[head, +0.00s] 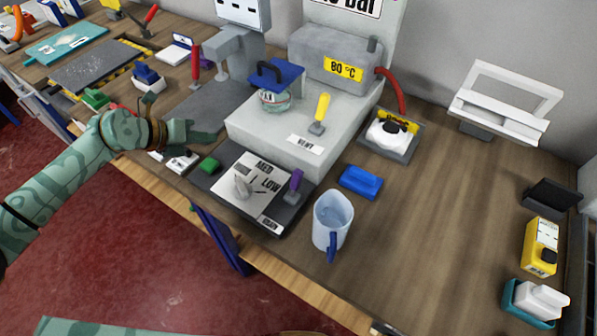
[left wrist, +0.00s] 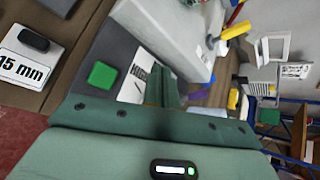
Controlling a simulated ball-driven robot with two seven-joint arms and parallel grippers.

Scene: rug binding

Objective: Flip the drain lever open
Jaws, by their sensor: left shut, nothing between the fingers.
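A purple-handled lever (head: 295,183) stands upright on the right edge of a dark control plate (head: 205,180) with a MED/LOW dial (head: 243,186). A yellow-handled lever (head: 321,110) leans upward on the grey machine (head: 285,128); I cannot tell for certain which lever is the drain one. My left gripper (head: 207,132) is shut and empty, left of the machine and apart from both levers. Its fingers (left wrist: 163,88) show in the left wrist view, with the green button (left wrist: 102,75) beyond. My right gripper is not in view.
A light blue mug (head: 332,218) and a blue block (head: 360,181) stand right of the plate. A blue-handled portafilter-like piece (head: 275,85) sits on the machine. A red hose (head: 393,85) curves at its right. The table's right middle is clear.

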